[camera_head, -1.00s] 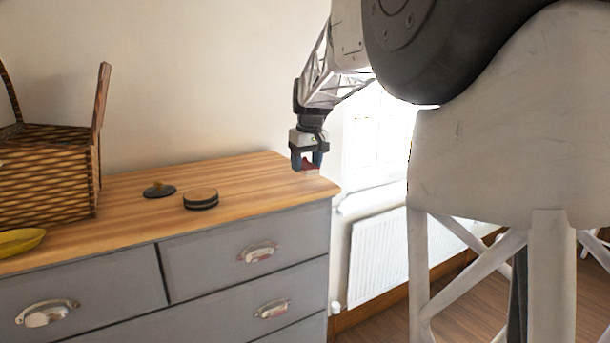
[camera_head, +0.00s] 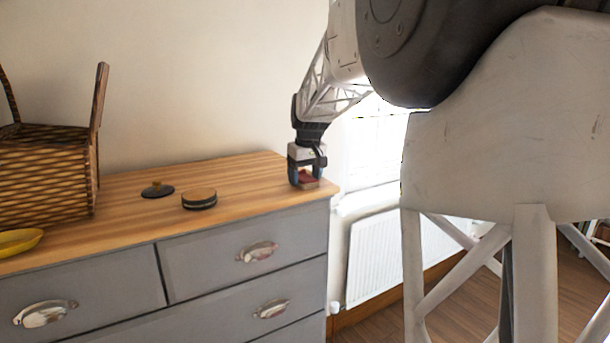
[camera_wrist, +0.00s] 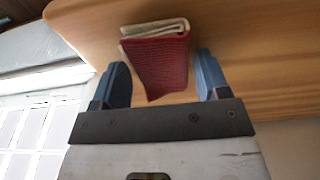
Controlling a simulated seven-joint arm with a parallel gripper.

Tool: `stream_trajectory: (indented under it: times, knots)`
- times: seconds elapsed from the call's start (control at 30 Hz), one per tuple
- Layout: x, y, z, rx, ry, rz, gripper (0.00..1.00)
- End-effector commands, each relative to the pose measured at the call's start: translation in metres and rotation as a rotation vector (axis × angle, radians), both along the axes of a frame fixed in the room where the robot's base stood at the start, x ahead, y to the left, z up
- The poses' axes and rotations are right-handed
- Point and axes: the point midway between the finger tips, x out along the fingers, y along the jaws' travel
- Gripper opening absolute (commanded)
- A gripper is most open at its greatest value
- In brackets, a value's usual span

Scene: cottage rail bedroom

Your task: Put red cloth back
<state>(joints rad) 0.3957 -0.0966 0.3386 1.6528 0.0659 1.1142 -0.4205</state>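The red cloth (camera_head: 308,177) is a small folded piece with a pale inner layer. It is at the right end of the wooden dresser top, near the corner, and appears to rest on it. In the wrist view the cloth (camera_wrist: 160,62) lies between the two blue fingers, with a visible gap on the right finger's side. My gripper (camera_head: 306,182) points down at the dresser top around the cloth. Its fingers (camera_wrist: 162,75) are spread wide and do not appear to press on the cloth. The cloth's underside is hidden.
The dresser top (camera_head: 240,178) also holds a round dark-sided tin (camera_head: 199,199), a dark lid with a knob (camera_head: 158,190), a wicker basket (camera_head: 45,180) and a yellow dish (camera_head: 18,242). Its right edge is close to my gripper. A white radiator (camera_head: 385,255) stands beyond it.

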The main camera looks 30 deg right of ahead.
Motion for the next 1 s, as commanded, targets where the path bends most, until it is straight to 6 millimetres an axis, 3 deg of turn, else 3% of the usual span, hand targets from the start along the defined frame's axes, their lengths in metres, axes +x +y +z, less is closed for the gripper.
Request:
stream_trajectory:
  times: [0.1,0.57,1.0]
  knots:
    - [0.0,0.0,0.0,0.0,0.0,0.0,0.82]
    - [0.0,0.0,0.008,-0.001,-0.002,0.0,0.82]
    - [-0.009,0.0,0.065,-0.001,-0.003,0.0,0.82]
